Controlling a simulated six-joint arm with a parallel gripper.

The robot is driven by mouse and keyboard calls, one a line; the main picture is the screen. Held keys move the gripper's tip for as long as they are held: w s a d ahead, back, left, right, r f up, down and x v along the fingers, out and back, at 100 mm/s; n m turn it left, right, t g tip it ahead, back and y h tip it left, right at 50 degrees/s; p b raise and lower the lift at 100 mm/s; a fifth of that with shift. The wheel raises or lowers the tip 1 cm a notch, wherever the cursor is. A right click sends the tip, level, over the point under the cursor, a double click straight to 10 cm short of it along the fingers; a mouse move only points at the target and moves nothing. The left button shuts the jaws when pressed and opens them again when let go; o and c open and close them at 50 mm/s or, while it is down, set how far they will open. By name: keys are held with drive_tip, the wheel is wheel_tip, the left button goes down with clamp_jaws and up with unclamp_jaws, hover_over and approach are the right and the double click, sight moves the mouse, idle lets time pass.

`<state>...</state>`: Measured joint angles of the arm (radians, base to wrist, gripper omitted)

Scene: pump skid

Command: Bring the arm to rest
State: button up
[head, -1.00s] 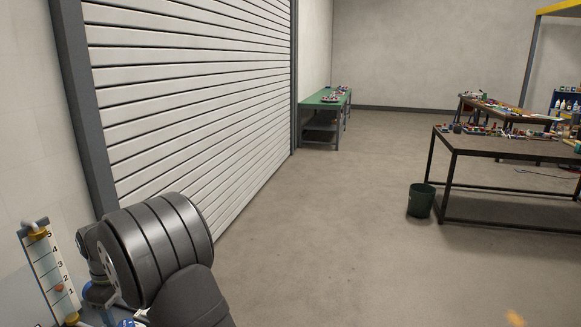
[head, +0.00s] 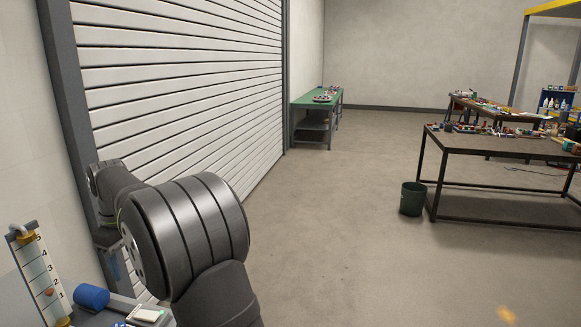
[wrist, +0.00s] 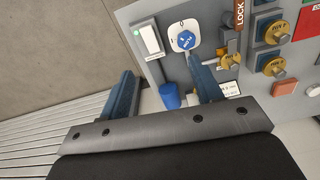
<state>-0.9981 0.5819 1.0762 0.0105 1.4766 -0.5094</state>
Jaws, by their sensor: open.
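My gripper (wrist: 161,68) is open and empty in the wrist view, its two blue fingers spread apart. In the head view my gripper (head: 113,262) hangs at the lower left, in front of the roller shutter and near the skid's gauge. In the wrist view the skid panel (wrist: 182,72) lies beyond the fingers. It carries a blue knob (wrist: 186,40) on a white plate and a white box (wrist: 149,40) with a green light. The right finger overlaps part of the panel. Whether it touches anything cannot be told.
A level gauge (head: 40,275) and a blue cylinder (head: 92,296) stand at the lower left. Brass knobs (wrist: 273,65) sit on the panel's right side. The roller shutter (head: 180,90) is close behind. A green bin (head: 412,199) and workbenches stand far right. The middle floor is clear.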

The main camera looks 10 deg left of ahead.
drive_tip(key=w+d+m, duration=0.5)
drive_tip(key=w+d, duration=0.4)
drive_tip(key=d, duration=0.3)
drive_tip(key=shift+d, duration=0.4)
idle(0.5)
